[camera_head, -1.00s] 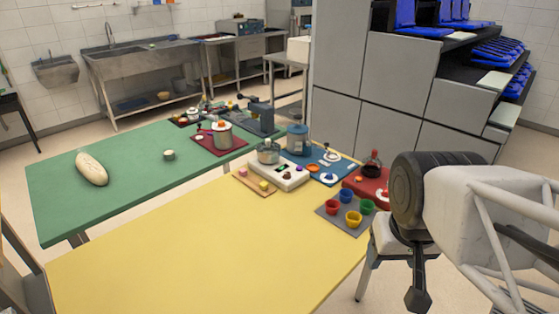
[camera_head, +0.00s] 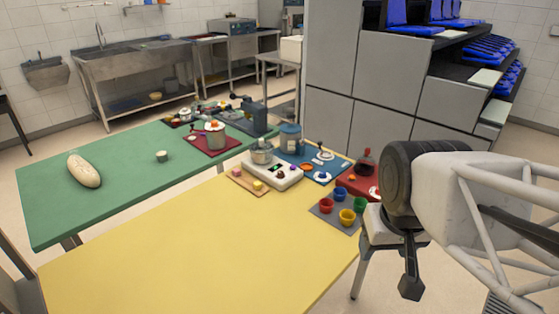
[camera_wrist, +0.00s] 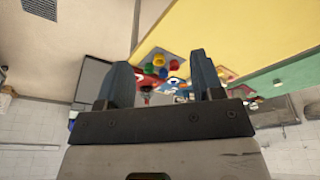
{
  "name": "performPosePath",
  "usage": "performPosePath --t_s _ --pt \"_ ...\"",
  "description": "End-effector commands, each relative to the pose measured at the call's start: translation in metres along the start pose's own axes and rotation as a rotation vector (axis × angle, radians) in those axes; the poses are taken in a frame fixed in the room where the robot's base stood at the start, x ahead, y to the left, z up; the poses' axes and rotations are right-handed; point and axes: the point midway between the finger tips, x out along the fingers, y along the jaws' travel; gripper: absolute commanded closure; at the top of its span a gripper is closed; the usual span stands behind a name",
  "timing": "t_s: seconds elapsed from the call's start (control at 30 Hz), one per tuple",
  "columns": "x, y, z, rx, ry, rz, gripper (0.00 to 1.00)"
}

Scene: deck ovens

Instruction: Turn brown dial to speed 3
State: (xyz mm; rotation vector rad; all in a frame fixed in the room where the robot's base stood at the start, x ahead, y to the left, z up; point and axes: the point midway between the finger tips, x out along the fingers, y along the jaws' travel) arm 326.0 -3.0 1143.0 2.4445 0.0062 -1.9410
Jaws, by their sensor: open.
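I cannot make out a brown dial in either view; the things on the tables are too small to tell. A white appliance (camera_head: 287,177) with a dark panel and a metal pot (camera_head: 262,153) on it stands at the yellow table's far edge. A blue board (camera_head: 327,173) beside it carries several small round parts, one of them orange (camera_head: 306,168). My gripper (camera_head: 410,287) hangs at the right, beyond the yellow table's right edge and well apart from these things. In the wrist view my gripper (camera_wrist: 162,80) has its two fingers spread, with nothing between them.
The yellow table (camera_head: 190,255) is mostly bare. Coloured cups stand on a grey mat (camera_head: 324,212) at its right edge, near a red board (camera_head: 352,186) with a dark flask. A green table (camera_head: 110,205) behind holds a loaf (camera_head: 84,171) and a small cup (camera_head: 161,156).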

Motion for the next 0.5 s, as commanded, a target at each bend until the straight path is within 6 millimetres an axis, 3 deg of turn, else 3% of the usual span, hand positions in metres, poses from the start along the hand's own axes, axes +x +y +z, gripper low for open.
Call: performPosePath --t_s 0.17,0.5 --pt "-0.002 -0.002 -0.027 -0.081 -0.012 -0.003 0.39" --pt "0.0 -0.01 -0.102 -0.317 -0.039 -0.014 0.39"
